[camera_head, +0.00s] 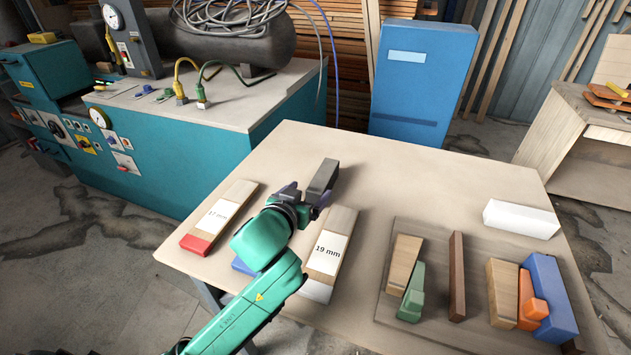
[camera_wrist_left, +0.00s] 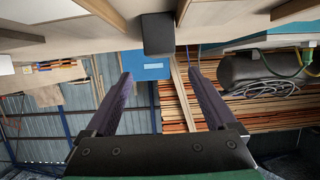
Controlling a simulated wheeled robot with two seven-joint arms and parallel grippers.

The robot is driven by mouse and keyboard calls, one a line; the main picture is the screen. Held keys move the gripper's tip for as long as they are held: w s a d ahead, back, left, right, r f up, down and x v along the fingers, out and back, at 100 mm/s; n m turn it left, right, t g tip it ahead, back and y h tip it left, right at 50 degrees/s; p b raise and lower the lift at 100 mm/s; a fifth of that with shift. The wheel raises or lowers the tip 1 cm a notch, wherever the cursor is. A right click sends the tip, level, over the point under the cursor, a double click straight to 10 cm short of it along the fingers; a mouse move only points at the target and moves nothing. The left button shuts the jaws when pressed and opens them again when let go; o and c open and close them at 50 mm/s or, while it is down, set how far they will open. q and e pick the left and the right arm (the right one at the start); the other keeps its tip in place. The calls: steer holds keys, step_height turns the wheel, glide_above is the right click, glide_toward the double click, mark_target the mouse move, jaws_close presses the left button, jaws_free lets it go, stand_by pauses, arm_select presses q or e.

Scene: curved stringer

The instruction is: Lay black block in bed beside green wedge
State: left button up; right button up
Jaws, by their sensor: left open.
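The black block (camera_head: 323,176) stands on the table just beyond my left gripper. In the left wrist view the black block (camera_wrist_left: 158,33) shows ahead of the fingertips, near the middle between them. My left gripper (camera_head: 306,198) is open and empty; its two spread fingers (camera_wrist_left: 160,76) also show in the left wrist view. The green wedge (camera_head: 412,297) lies on the bed (camera_head: 437,258), a flat board at the table's right front, beside a wooden block (camera_head: 403,263). A dark brown strip (camera_head: 457,276) lies right of the wedge, with a bare gap between. My right gripper is not visible.
A wooden block (camera_head: 502,292), an orange piece (camera_head: 530,300) and a blue block (camera_head: 549,295) fill the bed's right side. A white block (camera_head: 521,219) lies behind. Boards marked 17 mm (camera_head: 219,217) and 19 mm (camera_head: 331,248) flank my arm. The table's back middle is clear.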

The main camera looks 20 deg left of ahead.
mark_target(324, 174)
arm_select(q)
steer(key=x, duration=0.6)
steer(key=shift+w+p, duration=0.25)
steer(key=shift+p, duration=0.05)
steer(key=p+x, duration=0.1)
steer(key=x, duration=0.4)
steer(key=shift+w, duration=0.35)
steer(key=shift+s, duration=0.15)
steer(key=shift+c, duration=1.2)
jaws_close()
steer(key=shift+r, duration=0.15)
